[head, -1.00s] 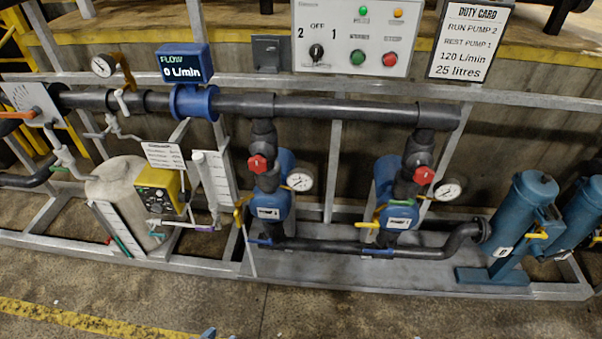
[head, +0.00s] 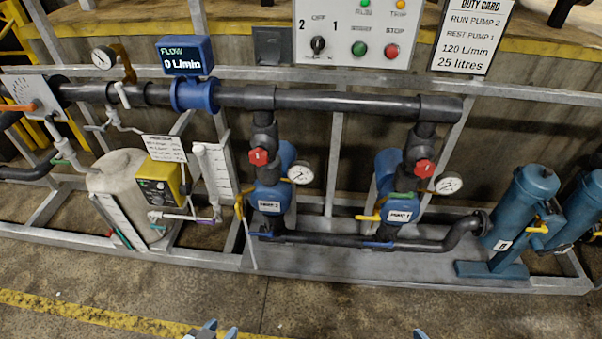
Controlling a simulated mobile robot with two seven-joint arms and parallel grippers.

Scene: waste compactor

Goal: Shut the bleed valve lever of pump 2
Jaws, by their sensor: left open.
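Pump 2 (head: 269,199) is the left blue pump, with its label on the front. A yellow lever (head: 239,207) at its left side hangs steeply down, and a blue handle (head: 262,235) sits low in front of it. No readable tag shows which lever is the bleed valve. A red handwheel (head: 258,157) is above the pump. My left gripper (head: 217,333) shows only its fingertips at the bottom edge, open, well in front of and below the pump. Of my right gripper (head: 421,335), only a tip shows at the bottom edge.
Pump 1 (head: 400,214) stands to the right with its yellow lever (head: 368,217) roughly level. Grey frame rails (head: 150,249) run along the floor before the pumps. A white tank (head: 119,180) stands left, blue filters (head: 520,205) right. The front floor is clear.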

